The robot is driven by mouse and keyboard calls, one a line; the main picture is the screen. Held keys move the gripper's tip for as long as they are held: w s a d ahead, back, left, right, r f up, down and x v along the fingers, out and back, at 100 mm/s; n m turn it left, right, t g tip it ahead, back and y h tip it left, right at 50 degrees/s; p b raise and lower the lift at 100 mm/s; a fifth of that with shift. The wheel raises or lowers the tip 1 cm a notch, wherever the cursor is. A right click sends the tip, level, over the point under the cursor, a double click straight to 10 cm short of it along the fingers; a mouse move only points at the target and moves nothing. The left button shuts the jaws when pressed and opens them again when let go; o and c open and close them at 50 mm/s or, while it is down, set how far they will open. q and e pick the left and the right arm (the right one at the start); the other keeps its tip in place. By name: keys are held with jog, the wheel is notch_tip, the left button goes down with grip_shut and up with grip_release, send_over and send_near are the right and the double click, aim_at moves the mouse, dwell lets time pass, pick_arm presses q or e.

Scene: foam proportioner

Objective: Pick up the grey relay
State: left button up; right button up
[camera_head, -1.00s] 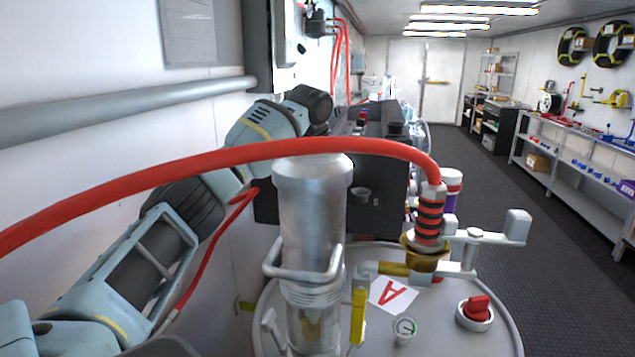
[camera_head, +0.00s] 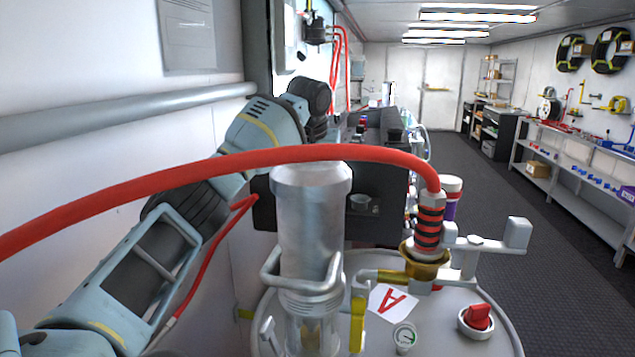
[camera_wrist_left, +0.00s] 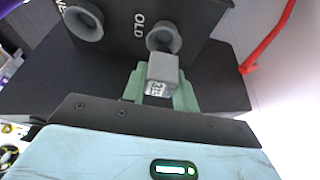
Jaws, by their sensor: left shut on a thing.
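The grey relay (camera_wrist_left: 162,74) is a small grey block with a printed marking on its near end, in the middle of the left wrist view. My left gripper (camera_wrist_left: 160,88) is shut on it with its green fingers on either side. The relay is just in front of a round grey cup (camera_wrist_left: 166,38) beside the word OLD. I cannot tell whether they touch. In the head view my left arm reaches up along the wall, and its fingers and the relay are not visible. My right gripper is in neither view.
A second grey cup (camera_wrist_left: 84,22) sits left of the OLD one on the dark box (camera_wrist_left: 215,85). In the head view a red hose (camera_head: 250,158) arches across the front. A metal cylinder (camera_head: 310,215) and a grey tank top (camera_head: 455,320) stand close in front.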

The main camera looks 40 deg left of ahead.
pick_arm(q)
notch_tip(320, 180, up, 6)
jog(key=shift+d+r+b, duration=0.1)
jog(key=shift+r+b, duration=0.1)
jog(key=shift+b, duration=0.1)
jog(key=shift+r, duration=1.55)
notch_tip(320, 180, up, 2)
jog(key=shift+r, duration=0.25)
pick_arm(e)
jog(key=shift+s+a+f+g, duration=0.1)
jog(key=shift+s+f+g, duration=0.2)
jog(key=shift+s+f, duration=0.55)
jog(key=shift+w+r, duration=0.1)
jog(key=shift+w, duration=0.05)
